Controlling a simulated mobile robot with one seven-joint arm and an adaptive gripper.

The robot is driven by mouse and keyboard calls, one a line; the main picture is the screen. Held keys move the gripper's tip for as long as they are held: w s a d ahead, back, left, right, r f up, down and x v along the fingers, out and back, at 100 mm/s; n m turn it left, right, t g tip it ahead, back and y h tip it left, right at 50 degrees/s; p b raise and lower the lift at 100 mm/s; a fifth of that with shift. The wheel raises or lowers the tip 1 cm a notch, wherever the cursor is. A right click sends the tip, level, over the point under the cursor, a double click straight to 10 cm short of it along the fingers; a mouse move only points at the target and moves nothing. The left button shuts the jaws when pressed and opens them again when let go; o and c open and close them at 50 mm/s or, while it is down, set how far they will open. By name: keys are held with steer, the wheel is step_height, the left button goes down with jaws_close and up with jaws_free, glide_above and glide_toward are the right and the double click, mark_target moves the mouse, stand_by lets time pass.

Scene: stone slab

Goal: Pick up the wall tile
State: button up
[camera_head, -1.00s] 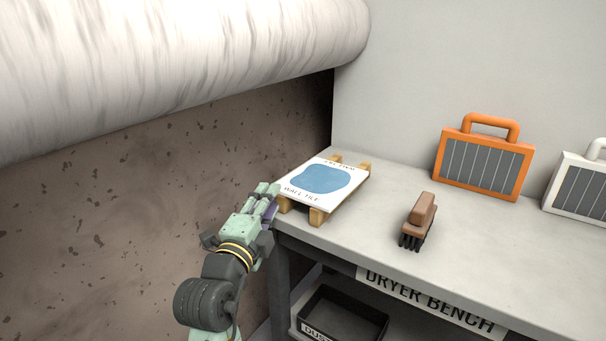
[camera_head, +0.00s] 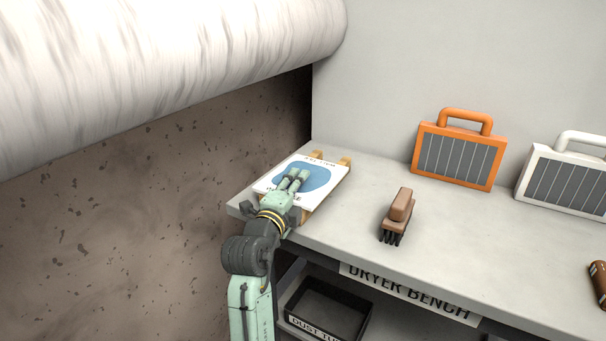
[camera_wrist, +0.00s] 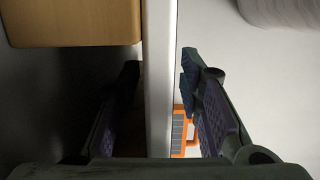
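The wall tile (camera_head: 320,174) is a white slab with a blue patch and lettering. It lies flat on a wooden rack (camera_head: 345,162) at the bench's left end. My gripper (camera_head: 297,174) reaches over the tile's near edge from the front. In the wrist view, the tile's pale edge (camera_wrist: 159,35) runs upright between the fingers of my gripper (camera_wrist: 158,75), one finger on each face. The fingers look spread, with small gaps beside the tile. The left finger is in dark shadow, so its contact is hard to judge. A wooden rack block (camera_wrist: 72,22) shows at top left.
A brown brush (camera_head: 397,214) stands right of the tile on the grey bench (camera_head: 450,235). An orange panel case (camera_head: 458,155) and a white one (camera_head: 565,180) stand behind. A brown item (camera_head: 599,284) lies at far right. A dark tray (camera_head: 327,308) sits below.

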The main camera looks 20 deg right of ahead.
steer(key=shift+w+d, duration=0.15)
steer(key=shift+w, duration=0.05)
steer(key=shift+c, duration=0.5)
jaws_close()
stand_by(0.3)
